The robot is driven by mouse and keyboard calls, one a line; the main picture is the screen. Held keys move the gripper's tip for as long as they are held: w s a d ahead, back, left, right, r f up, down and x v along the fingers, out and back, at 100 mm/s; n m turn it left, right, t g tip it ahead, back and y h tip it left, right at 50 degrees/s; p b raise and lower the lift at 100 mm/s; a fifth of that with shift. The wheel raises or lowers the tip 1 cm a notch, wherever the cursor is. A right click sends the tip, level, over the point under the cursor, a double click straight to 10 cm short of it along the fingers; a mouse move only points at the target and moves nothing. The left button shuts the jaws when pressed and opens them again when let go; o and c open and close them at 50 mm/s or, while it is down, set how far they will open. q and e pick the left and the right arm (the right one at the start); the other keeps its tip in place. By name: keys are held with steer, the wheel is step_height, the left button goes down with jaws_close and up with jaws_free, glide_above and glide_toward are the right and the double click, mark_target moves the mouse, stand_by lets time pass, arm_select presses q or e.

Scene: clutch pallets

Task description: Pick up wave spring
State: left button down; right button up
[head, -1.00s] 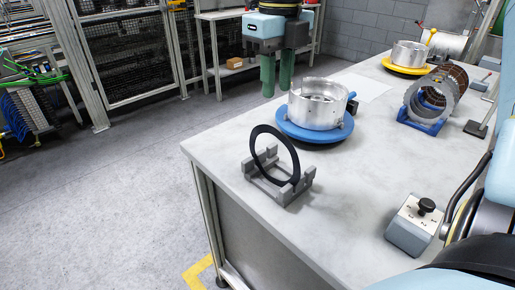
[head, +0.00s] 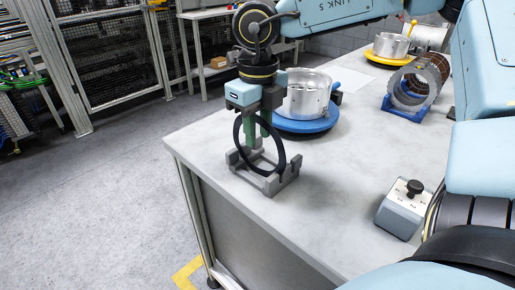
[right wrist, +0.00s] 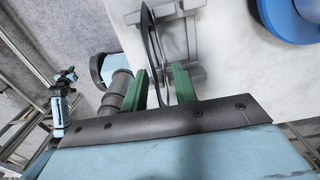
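The wave spring, a thin black ring (head: 238,135), stands upright in a grey slotted stand (head: 284,181) near the table's left corner. It also shows nearly edge-on in the right wrist view (right wrist: 151,36). My right gripper (head: 258,140) points down at the top of the ring. In the right wrist view its green fingers (right wrist: 160,88) are on either side of the ring, with gaps showing between them and it. The gripper is open. Part of the ring's upper rim is hidden behind the gripper in the head view.
A silver drum on a blue round base (head: 307,126) stands just behind the ring. A blue stand with ring plates (head: 408,108) and a yellow-based drum (head: 392,66) are farther back. A grey control box (head: 404,208) sits at the right. The table's middle is clear.

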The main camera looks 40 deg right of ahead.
jaws_close()
steer(key=shift+r, duration=0.1)
stand_by(0.3)
